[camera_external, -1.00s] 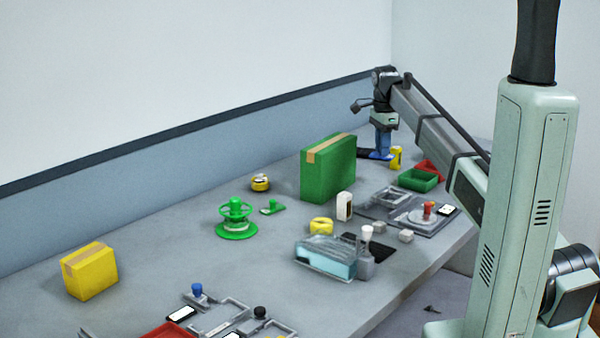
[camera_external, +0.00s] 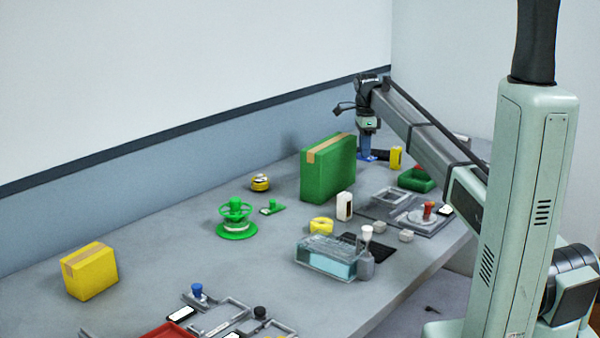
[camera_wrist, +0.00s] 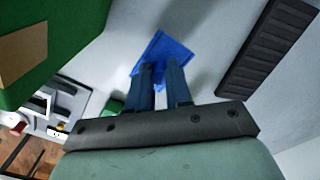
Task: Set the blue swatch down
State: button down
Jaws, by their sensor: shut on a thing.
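The blue swatch (camera_wrist: 165,52) is a flat, bright blue piece seen in the wrist view just beyond my fingertips. My gripper (camera_wrist: 165,75) has its two blue-grey fingers over the near part of the swatch, shut on it. In the external view my gripper (camera_external: 366,155) points down close to the table at the far end, behind the green box. A small part of the blue swatch (camera_external: 367,158) shows at the fingertips there. I cannot tell whether the swatch touches the table.
The large green box (camera_external: 328,168) with a tan strip stands close to my gripper. A dark ribbed strip (camera_wrist: 268,45) lies beside the swatch. A yellow object (camera_external: 395,157) and a green tray (camera_external: 416,180) stand to the right.

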aim_at(364, 172)
jog(key=shift+f, duration=2.3)
jog(key=shift+f, duration=0.1)
jog(key=c, duration=1)
grip_release()
jog(key=shift+c, duration=0.2)
notch_tip(364, 172, up, 12)
jog(key=shift+r, duration=0.15)
